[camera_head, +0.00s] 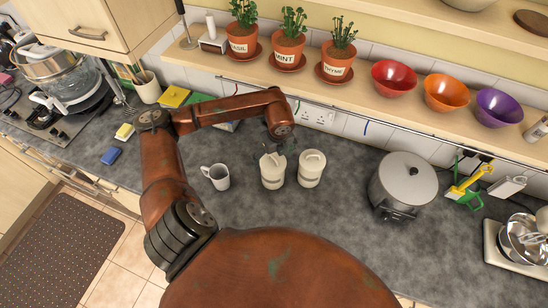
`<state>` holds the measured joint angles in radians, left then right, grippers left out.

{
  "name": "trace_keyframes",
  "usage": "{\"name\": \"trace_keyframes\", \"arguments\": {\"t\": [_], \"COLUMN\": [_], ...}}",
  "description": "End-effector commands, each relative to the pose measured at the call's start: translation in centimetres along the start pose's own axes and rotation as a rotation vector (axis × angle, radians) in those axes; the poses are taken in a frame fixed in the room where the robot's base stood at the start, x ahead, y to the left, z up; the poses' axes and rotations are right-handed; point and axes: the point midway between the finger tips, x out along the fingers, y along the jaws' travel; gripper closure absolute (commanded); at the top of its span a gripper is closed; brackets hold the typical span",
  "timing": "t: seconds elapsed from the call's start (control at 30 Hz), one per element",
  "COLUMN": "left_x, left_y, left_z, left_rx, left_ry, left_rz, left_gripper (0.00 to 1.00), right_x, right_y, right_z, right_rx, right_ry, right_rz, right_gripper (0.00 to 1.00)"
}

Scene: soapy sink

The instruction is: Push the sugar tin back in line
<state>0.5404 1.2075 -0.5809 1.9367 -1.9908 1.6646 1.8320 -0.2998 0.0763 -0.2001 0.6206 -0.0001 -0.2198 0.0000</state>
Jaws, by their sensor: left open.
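Two pale lidded tins stand on the grey worktop in the middle of the view: a left tin (272,174) and a right tin (311,168). They stand close together, and the left one sits slightly nearer to me. Their labels are too small to read, so I cannot tell which is the sugar tin. My left gripper (275,149) is open and empty, pointing down at the top of the left tin and covering part of its lid. I cannot tell whether it touches the tin. My right gripper is not in view.
A grey mug (217,177) stands left of the tins. A large lidded pot (402,184) stands to their right. A shelf (345,95) with potted herbs and coloured bowls runs above the back. The worktop between the right tin and the pot is clear.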

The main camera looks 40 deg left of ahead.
Motion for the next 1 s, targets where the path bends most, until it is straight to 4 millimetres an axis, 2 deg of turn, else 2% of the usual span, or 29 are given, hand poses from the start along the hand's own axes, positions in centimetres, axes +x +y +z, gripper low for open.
{"name": "trace_keyframes", "arguments": {"t": [0.17,0.53,0.7,1.0], "left_x": [1.6,6.7,7.6,7.8], "left_y": [0.1,0.1,0.0,0.1], "left_z": [0.0,0.0,0.0,0.0], "left_rx": [-0.001,-0.001,0.0,0.0], "left_ry": [0.003,0.003,0.001,0.001], "left_rz": [0.004,0.003,0.001,0.001], "left_gripper": [0.08,0.08,0.08,0.1], "right_x": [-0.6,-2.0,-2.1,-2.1], "right_y": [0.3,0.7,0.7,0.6], "right_z": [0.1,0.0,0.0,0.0], "right_rx": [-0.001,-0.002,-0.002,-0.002], "right_ry": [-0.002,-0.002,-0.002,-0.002], "right_rz": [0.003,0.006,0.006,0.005], "right_gripper": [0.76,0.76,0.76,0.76]}}
